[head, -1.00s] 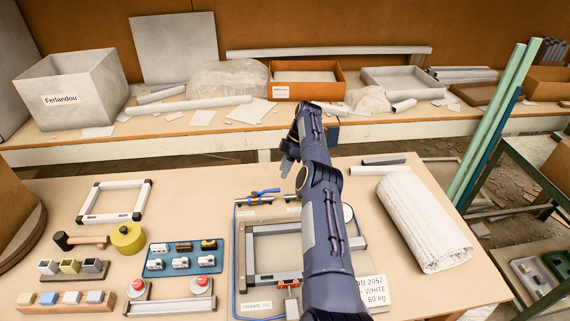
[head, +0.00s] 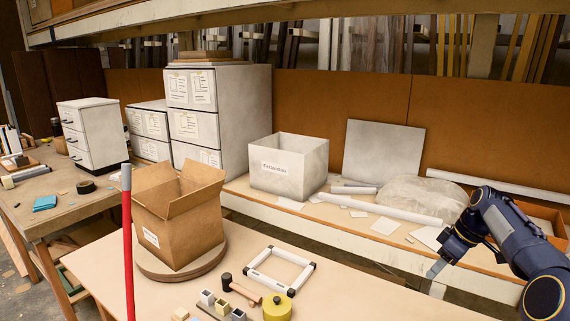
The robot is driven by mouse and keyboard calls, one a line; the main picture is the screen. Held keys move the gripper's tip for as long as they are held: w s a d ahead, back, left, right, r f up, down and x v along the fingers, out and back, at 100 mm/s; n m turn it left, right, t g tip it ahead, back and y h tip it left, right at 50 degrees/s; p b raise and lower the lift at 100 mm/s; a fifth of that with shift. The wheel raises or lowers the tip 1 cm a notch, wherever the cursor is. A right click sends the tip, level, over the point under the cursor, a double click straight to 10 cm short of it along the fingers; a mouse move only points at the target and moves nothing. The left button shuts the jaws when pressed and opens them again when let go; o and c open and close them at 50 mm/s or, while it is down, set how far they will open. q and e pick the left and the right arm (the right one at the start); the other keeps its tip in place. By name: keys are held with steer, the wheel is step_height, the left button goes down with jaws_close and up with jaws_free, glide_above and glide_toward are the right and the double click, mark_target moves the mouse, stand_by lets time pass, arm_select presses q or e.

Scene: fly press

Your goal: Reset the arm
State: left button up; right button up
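My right arm (head: 515,238) is dark blue and comes in at the lower right corner, bent at the elbow. Its gripper (head: 434,271) hangs in front of the back bench edge, pointing down and to the left. I see no object in it, and its finger gap is too small to read. My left gripper is out of view. A red upright bar (head: 128,250) with a grey top stands at the left, in front of a cardboard box; I cannot tell what it belongs to.
The open cardboard box (head: 180,222) stands on a round turntable (head: 182,266). A white frame (head: 280,269), a mallet (head: 240,290) and a yellow tape roll (head: 277,307) lie on the table (head: 370,295). A grey bin (head: 288,166) stands on the back bench. The table's right part is bare.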

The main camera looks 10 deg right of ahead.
steer(key=s+a+r+m+t, duration=0.1)
steer(key=s+a+r+m, duration=0.1)
steer(key=s+a+r, duration=0.35)
steer(key=s+a+r+m+t, duration=0.1)
steer(key=s+a+r+m, duration=0.1)
steer(key=s+a, duration=0.6)
steer(key=s+a+f+m, duration=0.1)
steer(key=s+a+f, duration=0.2)
steer(key=s, duration=0.3)
steer(key=s+a+f+m+t, duration=0.1)
steer(key=s+a+f+m, duration=0.1)
steer(key=s, duration=0.4)
steer(key=s+a+f+m, duration=0.1)
steer(key=s+a+f, duration=0.2)
steer(key=s+a, duration=0.3)
steer(key=shift+s+a+f+m, duration=0.15)
steer(key=shift+a+f+m, duration=0.05)
steer(key=shift+f+m, duration=0.2)
steer(key=shift+t, duration=0.3)
